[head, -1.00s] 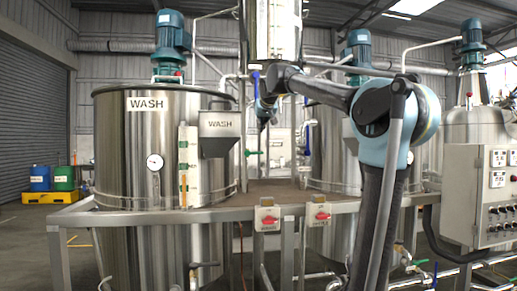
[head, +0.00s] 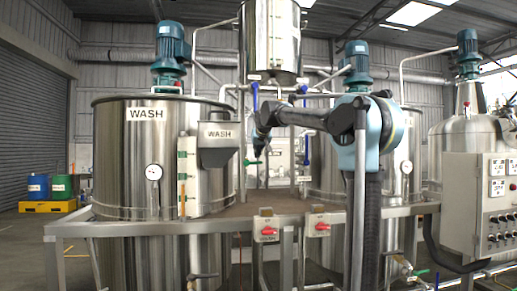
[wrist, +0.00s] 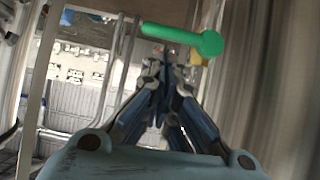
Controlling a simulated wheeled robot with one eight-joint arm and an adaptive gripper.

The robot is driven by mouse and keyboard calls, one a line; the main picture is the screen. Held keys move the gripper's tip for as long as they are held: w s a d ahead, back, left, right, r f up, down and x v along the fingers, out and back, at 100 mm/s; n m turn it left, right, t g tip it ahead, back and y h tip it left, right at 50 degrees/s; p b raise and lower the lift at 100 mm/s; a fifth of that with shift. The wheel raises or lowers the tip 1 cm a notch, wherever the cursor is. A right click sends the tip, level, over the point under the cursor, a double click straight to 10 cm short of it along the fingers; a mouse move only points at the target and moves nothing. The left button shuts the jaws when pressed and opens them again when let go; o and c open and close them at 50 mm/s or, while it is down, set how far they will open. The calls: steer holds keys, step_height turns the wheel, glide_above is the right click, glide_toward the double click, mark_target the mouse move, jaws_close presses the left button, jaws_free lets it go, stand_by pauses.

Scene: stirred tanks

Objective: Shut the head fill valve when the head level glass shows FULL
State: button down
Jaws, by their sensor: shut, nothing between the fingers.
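The steel head tank (head: 254,42) hangs at the top middle of the head view. I cannot make out a level reading or the word FULL on it. A valve with a green lever (head: 251,162) sits low beside the pipe, right of the WASH tank. In the wrist view the green lever (wrist: 178,37) lies nearly level, just beyond my gripper's tips. My gripper (wrist: 160,68) is shut and empty, pointing at the valve; I cannot tell if it touches. No label shows which valve is the head fill valve.
The WASH tank (head: 120,165) with its level board (head: 187,165) and WASH box (head: 218,150) stands left of my arm. Blue-handled valves (head: 255,98) hang under the head tank. A rail with two red switches (head: 267,230) crosses in front; a control panel (head: 480,205) is right.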

steer(key=shift+w+f, duration=0.2)
steer(key=shift+f, duration=0.6)
steer(key=shift+d+f, duration=0.1)
steer(key=shift+f, duration=0.4)
steer(key=w+r+v, duration=0.1)
steer(key=r+v, duration=0.1)
steer(key=v, duration=1)
steer(key=shift+r, duration=0.35)
